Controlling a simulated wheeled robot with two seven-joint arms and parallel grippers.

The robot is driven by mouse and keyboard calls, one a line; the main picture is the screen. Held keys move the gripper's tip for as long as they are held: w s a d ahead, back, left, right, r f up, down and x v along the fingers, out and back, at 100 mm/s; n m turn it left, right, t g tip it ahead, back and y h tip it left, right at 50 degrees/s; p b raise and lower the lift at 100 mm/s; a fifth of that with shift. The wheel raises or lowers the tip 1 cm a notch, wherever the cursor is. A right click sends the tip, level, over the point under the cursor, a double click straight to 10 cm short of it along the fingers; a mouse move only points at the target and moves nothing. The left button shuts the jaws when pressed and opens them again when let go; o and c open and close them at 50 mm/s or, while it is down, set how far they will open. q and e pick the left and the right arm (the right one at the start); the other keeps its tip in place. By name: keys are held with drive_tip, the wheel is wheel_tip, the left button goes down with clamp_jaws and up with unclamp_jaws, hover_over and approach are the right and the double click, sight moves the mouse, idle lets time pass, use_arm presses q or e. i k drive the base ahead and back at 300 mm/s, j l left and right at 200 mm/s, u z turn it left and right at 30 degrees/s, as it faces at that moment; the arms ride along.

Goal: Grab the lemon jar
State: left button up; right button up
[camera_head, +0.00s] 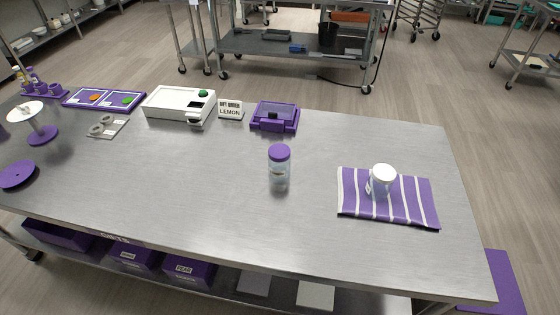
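A clear jar with a purple lid (279,165) stands upright near the middle of the steel table (230,200). It looks mostly clear, and I cannot read any flavour on it. A small sign (230,110) at the back of the table reads "GIFT ORDER" and "LEMON". No jar marked lemon shows. Neither of my grippers is in the head view.
A white container (383,177) stands on a purple striped cloth (415,200) at the right. A white machine (180,105) and a purple box (275,117) stand at the back. Labelled purple bins (190,270) sit on the lower shelf. The tabletop around the jar is clear.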

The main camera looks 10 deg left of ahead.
sight(278, 170)
drive_tip(key=j+z, duration=0.4)
drive_tip(key=k+j+z, duration=0.1)
drive_tip(key=j+z, duration=0.25)
drive_tip(key=k+j+z, duration=0.15)
drive_tip(key=z, duration=0.25)
drive_tip(key=j, duration=0.1)
